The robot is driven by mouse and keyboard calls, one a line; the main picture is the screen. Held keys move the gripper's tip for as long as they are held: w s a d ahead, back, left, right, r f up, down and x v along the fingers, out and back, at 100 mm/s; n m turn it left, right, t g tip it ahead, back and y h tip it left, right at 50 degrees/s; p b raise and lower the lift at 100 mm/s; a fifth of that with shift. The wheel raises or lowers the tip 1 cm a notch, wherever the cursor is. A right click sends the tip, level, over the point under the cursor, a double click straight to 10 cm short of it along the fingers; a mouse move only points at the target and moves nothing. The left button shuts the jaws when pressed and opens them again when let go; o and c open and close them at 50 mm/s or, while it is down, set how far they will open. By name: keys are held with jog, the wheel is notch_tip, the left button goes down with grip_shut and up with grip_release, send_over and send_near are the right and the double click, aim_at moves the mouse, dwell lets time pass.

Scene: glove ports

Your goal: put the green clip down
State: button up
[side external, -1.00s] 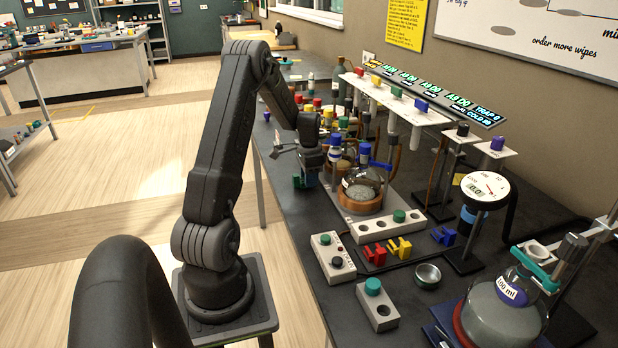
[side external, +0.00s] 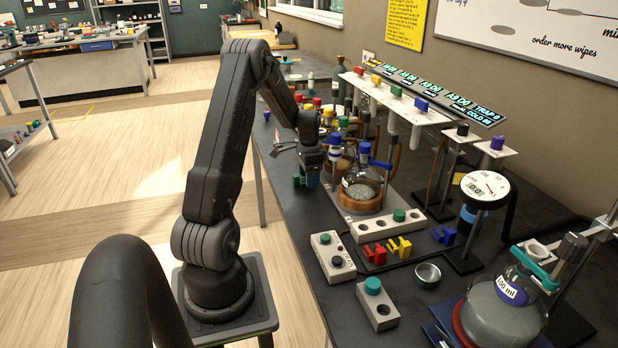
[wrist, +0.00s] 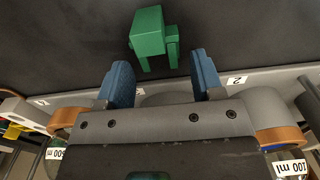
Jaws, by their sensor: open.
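The green clip (wrist: 148,38) is on the dark bench top in the wrist view, just past my fingertips and a little left of the middle between them. My gripper (wrist: 162,75) is open, with its two blue-padded fingers apart and nothing between them. In the side view the green clip (side external: 299,181) shows small near the bench's left edge. My gripper (side external: 310,178) is close beside it there, and its fingers are partly hidden.
A grey rail with numbered labels (wrist: 237,80) runs just behind my fingers. Glass flasks in copper-coloured rings (side external: 362,188) stand close to the right of my gripper. Red clips (side external: 374,253) and yellow clips (side external: 399,247) lie on a tray nearer the camera.

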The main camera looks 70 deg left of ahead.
notch_tip(320, 180, up, 12)
jog(key=shift+f, duration=0.15)
dwell(0.3)
jog(key=shift+o, duration=1.2)
jog(key=r, duration=0.1)
send_over(294, 176)
notch_tip(294, 176, down, 13)
jog(key=shift+a+f, duration=0.15)
jog(key=shift+f, duration=0.05)
jog(key=shift+c, duration=0.2)
